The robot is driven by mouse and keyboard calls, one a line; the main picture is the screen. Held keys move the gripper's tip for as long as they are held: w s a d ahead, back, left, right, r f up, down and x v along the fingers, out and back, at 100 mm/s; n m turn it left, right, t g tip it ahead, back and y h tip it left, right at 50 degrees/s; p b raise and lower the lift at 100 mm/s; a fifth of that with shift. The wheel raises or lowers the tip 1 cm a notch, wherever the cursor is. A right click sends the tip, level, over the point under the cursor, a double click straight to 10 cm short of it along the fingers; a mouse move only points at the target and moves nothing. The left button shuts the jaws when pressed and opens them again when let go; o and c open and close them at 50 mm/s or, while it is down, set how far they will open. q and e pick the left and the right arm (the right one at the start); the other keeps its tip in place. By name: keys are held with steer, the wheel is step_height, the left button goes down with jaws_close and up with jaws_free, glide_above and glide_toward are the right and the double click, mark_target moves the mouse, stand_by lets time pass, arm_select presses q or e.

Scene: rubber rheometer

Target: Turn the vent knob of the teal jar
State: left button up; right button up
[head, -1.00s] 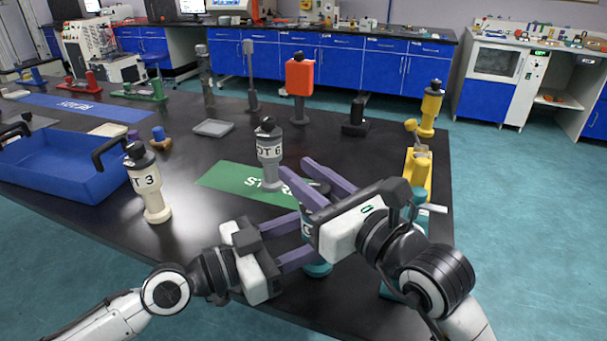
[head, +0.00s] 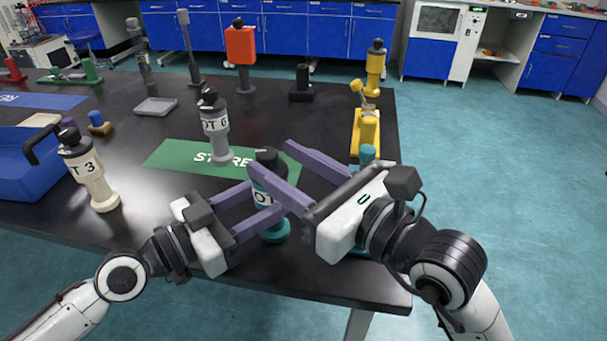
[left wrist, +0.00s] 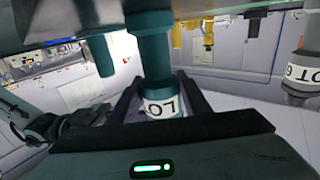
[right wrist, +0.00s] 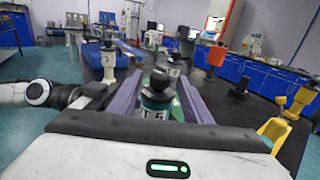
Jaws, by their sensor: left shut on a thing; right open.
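The teal jar (head: 272,233) stands upright near the table's front edge, with a white label and a black knob (head: 267,156) on top. My left gripper (head: 264,214) is shut on the jar's body from the left; the left wrist view shows its fingers on either side of the labelled jar (left wrist: 160,105). My right gripper (head: 274,178) is open, its purple fingers around the top of the jar at knob height. In the right wrist view the black knob (right wrist: 158,82) sits between the open fingers with gaps; contact does not show.
A grey jar (head: 218,145) stands on the green mat (head: 165,154) behind the teal jar. A cream jar (head: 98,187) and blue bin (head: 22,175) are at left. A yellow stand (head: 366,135) is at right, close to my right arm. The table's middle is fairly clear.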

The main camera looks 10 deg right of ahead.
steer(key=shift+v, duration=2.3)
